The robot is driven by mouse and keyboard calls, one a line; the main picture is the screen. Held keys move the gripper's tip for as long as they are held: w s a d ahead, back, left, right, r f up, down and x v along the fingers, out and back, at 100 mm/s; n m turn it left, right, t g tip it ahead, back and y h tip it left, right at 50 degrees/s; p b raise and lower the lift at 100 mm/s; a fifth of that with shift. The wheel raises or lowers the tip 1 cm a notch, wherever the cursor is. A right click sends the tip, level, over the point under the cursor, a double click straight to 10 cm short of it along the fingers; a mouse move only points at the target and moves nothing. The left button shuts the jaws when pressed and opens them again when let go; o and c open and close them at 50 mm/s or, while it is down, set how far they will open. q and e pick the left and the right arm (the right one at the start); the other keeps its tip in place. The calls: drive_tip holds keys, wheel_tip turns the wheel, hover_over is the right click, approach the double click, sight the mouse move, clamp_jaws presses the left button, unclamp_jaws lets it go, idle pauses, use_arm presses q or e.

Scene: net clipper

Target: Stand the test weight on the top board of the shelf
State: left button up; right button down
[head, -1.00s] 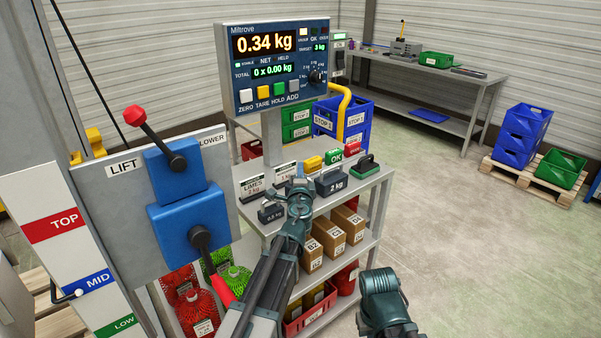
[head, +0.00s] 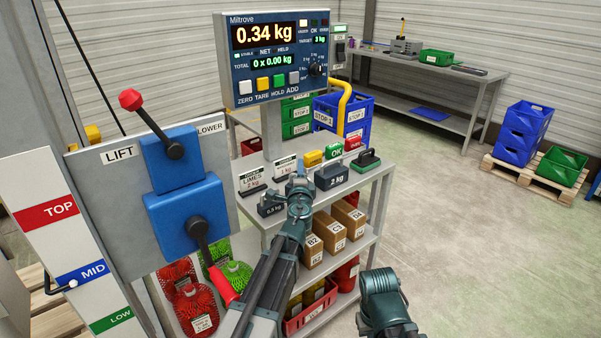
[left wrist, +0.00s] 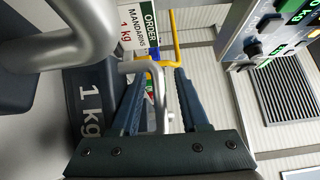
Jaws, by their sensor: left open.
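My left gripper (head: 300,190) is over the front of the shelf's top board (head: 377,176). In the left wrist view its open fingers (left wrist: 155,100) have a thin grey handle (left wrist: 160,88) between them, with visible gaps. A dark weight marked 1 kg (left wrist: 88,108) is beside the fingers; the handle appears to be its own. My gripper mostly hides this weight in the head view. A 0.5 kg weight (head: 270,207) stands to its left and a 2 kg weight (head: 330,179) to its right. Part of my right arm (head: 381,290) shows low in the head view; its fingertips are hidden.
Order cards (head: 252,180) and small coloured blocks (head: 335,153) stand behind the weights. The scale display (head: 277,60) rises above.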

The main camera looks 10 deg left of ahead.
use_arm(q)
drive_tip(key=shift+r, duration=0.1)
drive_tip(key=shift+s, duration=0.15)
drive_tip(key=v, duration=1.2)
